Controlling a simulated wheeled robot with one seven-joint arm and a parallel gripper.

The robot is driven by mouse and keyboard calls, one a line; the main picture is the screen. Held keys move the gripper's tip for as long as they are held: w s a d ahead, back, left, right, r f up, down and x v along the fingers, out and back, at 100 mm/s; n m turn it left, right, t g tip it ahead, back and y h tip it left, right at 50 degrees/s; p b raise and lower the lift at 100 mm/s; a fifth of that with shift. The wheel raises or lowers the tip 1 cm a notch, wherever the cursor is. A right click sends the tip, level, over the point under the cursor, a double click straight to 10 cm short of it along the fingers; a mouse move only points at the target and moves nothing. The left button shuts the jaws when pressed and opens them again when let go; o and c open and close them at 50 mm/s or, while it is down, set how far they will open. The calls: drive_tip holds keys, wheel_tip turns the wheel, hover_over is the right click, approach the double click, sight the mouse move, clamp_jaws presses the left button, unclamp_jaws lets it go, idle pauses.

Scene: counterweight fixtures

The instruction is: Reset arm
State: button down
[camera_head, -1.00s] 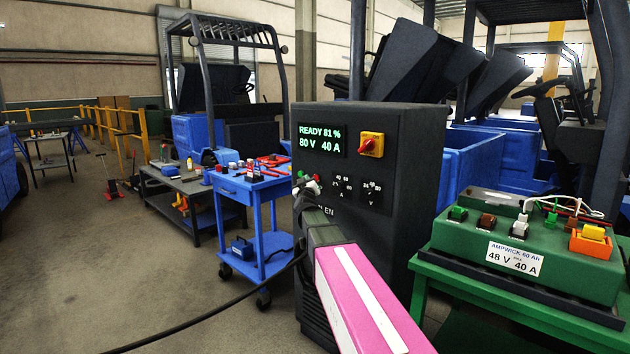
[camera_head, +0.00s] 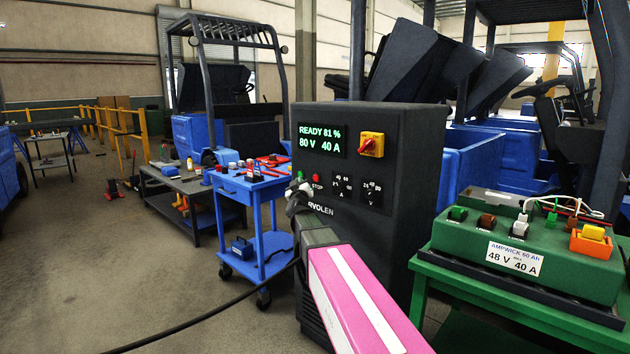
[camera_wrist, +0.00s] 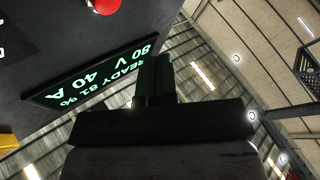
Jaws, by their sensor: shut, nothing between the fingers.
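My gripper (camera_head: 297,194) is at the left front edge of the dark charger cabinet (camera_head: 400,130), just below its green button (camera_head: 300,175). In the wrist view the fingers of my gripper (camera_wrist: 154,75) are together and empty, in front of the display. I cannot tell whether they touch the cabinet. The display (camera_head: 322,139) reads READY 81 %, 80 V 40 A; it also shows in the wrist view (camera_wrist: 95,75). A red STOP button (camera_head: 317,179), two dark selector knobs (camera_head: 342,187) (camera_head: 372,192) and a red rotary switch on a yellow plate (camera_head: 371,145) are on the panel.
A black cable crosses the floor. The left floor is open.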

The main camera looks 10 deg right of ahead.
drive_tip(key=s+a+f+g+y, duration=0.1)
drive_tip(key=s+f+g+y, duration=0.2)
drive_tip(key=f, duration=0.5)
drive_tip(key=s+a+f+n+g+y, duration=0.1)
drive_tip(key=s+f+g, duration=0.2)
drive_tip(key=s+f, duration=0.35)
drive_tip(key=s+a+f+g+y, duration=0.15)
drive_tip(key=f+g, duration=0.25)
drive_tip(key=f, duration=0.5)
drive_tip(key=s+d+f+m+g, duration=0.1)
drive_tip(key=s+f+g, duration=0.2)
drive_tip(key=s+f, duration=0.2)
drive_tip(key=s+d+f+m+g+h, duration=0.1)
drive_tip(key=s+f+g, duration=0.3)
drive_tip(key=s, duration=0.7)
drive_tip(key=s+d+f+m+g, duration=0.2)
drive_tip(key=s+d+f+g, duration=0.1)
drive_tip(key=s+f, duration=0.3)
drive_tip(key=s+g, duration=0.1)
drive_tip(key=s, duration=0.1)
drive_tip(key=shift+s, duration=0.35)
drive_tip(key=shift+h, duration=0.25)
